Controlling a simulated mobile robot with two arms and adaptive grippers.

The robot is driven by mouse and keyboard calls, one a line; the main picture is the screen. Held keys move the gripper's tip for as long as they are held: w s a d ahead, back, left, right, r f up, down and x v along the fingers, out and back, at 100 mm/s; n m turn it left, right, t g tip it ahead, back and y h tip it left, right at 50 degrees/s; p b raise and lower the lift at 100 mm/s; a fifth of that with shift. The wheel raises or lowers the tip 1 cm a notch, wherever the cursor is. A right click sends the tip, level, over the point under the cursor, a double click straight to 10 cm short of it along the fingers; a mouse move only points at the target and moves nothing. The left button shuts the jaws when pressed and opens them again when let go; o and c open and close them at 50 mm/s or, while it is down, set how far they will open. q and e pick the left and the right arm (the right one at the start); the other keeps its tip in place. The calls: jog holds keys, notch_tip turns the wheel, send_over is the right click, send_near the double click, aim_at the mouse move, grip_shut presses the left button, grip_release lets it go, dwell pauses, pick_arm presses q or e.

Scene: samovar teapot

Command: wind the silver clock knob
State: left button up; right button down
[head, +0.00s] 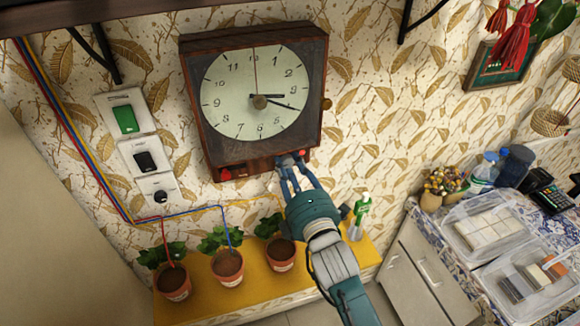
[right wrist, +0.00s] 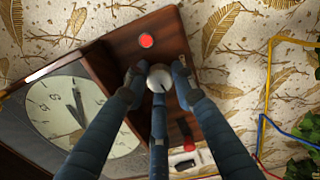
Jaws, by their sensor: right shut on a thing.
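The wall clock (head: 257,100) has a dark wooden case and a pale round dial, and hangs tilted in the head view. The silver knob (right wrist: 160,77) is a round, shiny ball on the clock's lower wooden panel in the right wrist view. My right gripper (head: 291,163) reaches up to the clock's bottom edge, and its three fingers surround the knob, shut on it. My left gripper is not in view.
A red button (right wrist: 146,40) sits beside the knob, and a red switch (head: 226,174) is farther left on the panel. A brass knob (head: 327,104) is on the clock's right side. Below, several potted plants (head: 228,265) stand on a yellow shelf (head: 200,307). Wall switches (head: 125,119) are at left.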

jog(key=m, duration=0.2)
jog(key=f+m+b, duration=0.1)
jog(key=m, duration=0.1)
jog(key=shift+s+a+m, duration=0.1)
jog(key=shift+a+m, duration=0.05)
jog(key=shift+m, duration=0.15)
jog(key=m, duration=0.3)
jog(key=shift+r+m, duration=0.15)
jog(key=shift+m, duration=0.15)
jog(key=m, duration=0.5)
jog(key=shift+r, duration=0.25)
jog(key=shift+r+m, duration=0.1)
jog(key=shift+m, duration=0.8)
jog(key=shift+r, duration=0.2)
jog(key=c, duration=1.4)
grip_release()
jog(key=shift+c, duration=0.2)
jog(key=v, duration=0.8)
